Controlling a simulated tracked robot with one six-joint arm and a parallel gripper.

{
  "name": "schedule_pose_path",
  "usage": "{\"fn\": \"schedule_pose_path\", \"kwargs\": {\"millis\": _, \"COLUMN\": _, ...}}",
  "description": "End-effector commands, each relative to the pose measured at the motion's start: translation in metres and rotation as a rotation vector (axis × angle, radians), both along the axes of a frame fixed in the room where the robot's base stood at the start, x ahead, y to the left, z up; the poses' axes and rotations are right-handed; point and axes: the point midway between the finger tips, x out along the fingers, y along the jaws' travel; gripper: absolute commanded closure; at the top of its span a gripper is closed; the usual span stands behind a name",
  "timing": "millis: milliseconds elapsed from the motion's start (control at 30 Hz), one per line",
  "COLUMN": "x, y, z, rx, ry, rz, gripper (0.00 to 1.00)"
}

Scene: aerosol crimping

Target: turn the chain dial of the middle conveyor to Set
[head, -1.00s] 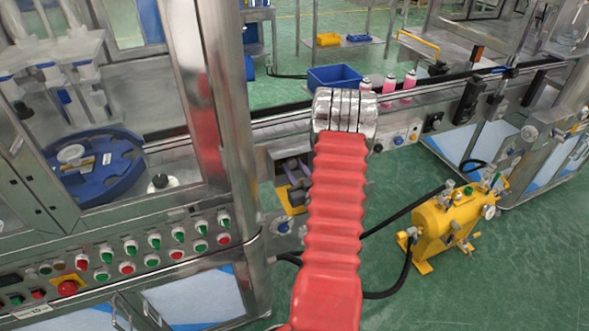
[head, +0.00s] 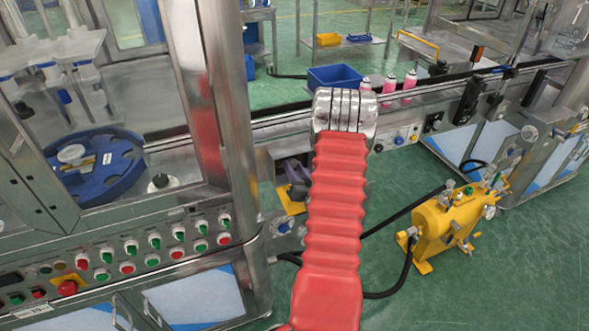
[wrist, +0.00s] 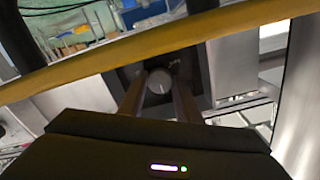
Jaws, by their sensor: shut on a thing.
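In the wrist view, the chain dial (wrist: 158,82) is a small round grey knob on a dark plate, with a faint light mark on its face. My gripper (wrist: 157,96) is shut on it, one brown finger on each side. The lettering on the plate is too small to read, so I cannot tell which setting the dial points to. In the head view, the middle conveyor (head: 285,125) runs behind my red-sleeved arm. My arm hides the gripper and the dial there.
Three pink cans, one of them here (head: 389,88), stand on the conveyor beside a blue bin (head: 335,78). A yellow pump unit (head: 445,225) with black hoses stands on the green floor at right. A machine with a button panel (head: 130,255) fills the left. A yellow band (wrist: 160,45) crosses the wrist view.

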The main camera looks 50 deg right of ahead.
Motion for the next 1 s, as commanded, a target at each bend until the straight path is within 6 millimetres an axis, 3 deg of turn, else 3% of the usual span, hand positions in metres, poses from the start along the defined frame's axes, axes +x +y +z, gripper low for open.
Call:
{"fn": "schedule_pose_path", "kwargs": {"millis": 400, "x": -0.0009, "y": -0.0005, "z": -0.0011, "rx": 0.014, "ry": -0.004, "rz": -0.003, "gripper": 0.92}}
{"fn": "schedule_pose_path", "kwargs": {"millis": 433, "x": -0.0009, "y": -0.0005, "z": -0.0011, "rx": 0.014, "ry": -0.004, "rz": -0.003, "gripper": 0.68}}
{"fn": "schedule_pose_path", "kwargs": {"millis": 600, "x": -0.0007, "y": -0.0004, "z": -0.0008, "rx": 0.012, "ry": -0.005, "rz": -0.002, "gripper": 0.56}}
{"fn": "schedule_pose_path", "kwargs": {"millis": 700, "x": -0.0006, "y": -0.0004, "z": -0.0006, "rx": 0.012, "ry": -0.005, "rz": -0.001, "gripper": 0.51}}
{"fn": "schedule_pose_path", "kwargs": {"millis": 1000, "x": -0.0024, "y": 0.0006, "z": -0.0004, "rx": 0.011, "ry": -0.005, "rz": -0.001, "gripper": 0.51}}
